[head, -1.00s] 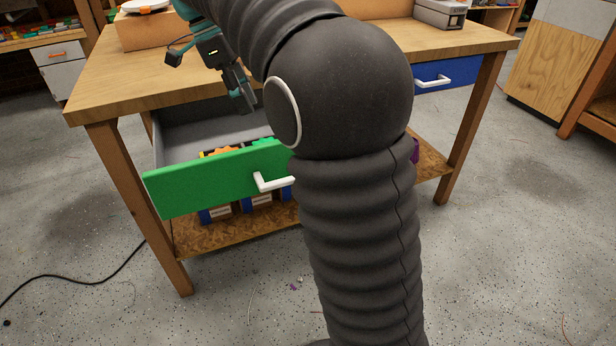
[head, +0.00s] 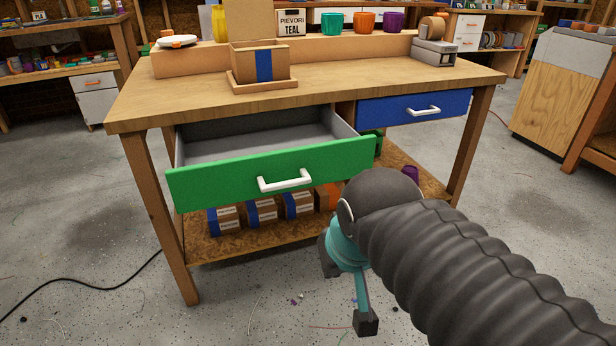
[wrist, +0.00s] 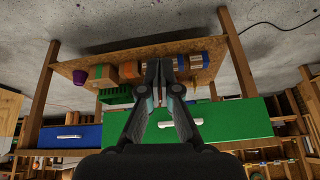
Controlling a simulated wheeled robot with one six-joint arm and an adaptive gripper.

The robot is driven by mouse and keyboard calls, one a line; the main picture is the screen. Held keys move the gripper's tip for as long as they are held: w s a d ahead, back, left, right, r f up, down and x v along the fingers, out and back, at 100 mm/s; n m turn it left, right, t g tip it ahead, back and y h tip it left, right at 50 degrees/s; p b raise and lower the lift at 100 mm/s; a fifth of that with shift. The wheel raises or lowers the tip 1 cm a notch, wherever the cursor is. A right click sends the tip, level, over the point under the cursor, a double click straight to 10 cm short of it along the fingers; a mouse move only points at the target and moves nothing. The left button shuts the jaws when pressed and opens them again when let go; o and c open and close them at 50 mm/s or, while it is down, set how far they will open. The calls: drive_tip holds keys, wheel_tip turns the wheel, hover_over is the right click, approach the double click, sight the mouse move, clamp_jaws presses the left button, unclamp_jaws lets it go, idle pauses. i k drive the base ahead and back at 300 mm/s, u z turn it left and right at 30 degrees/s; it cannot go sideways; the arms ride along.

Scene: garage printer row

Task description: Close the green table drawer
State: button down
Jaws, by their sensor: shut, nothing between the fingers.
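The green table drawer (head: 230,173) stands pulled well out of the left side of the wooden table, with its grey inside showing. Its white handle (head: 284,181) is on the front face. In the wrist view, which is upside down, the green drawer front (wrist: 243,121) spans the middle, partly behind my fingers. My gripper (wrist: 165,78) is shut and empty, its fingertips seen against the drawer front and lower shelf. In the head view my arm reaches in from the right, below and right of the drawer; the fingertips are not clear there. I cannot see contact with the drawer.
A blue drawer (head: 414,105) sits shut at the right of the table (head: 350,76). A cardboard bin (head: 244,68) stands on the top. Boxes with blue labels (head: 262,211) lie on the lower shelf (head: 220,243). A black cable (head: 95,289) crosses the floor at left.

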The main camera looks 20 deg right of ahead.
sight(226, 160)
drive_tip(key=z, duration=2.05)
drive_tip(key=k, duration=1.05)
drive_tip(key=u, duration=2.05)
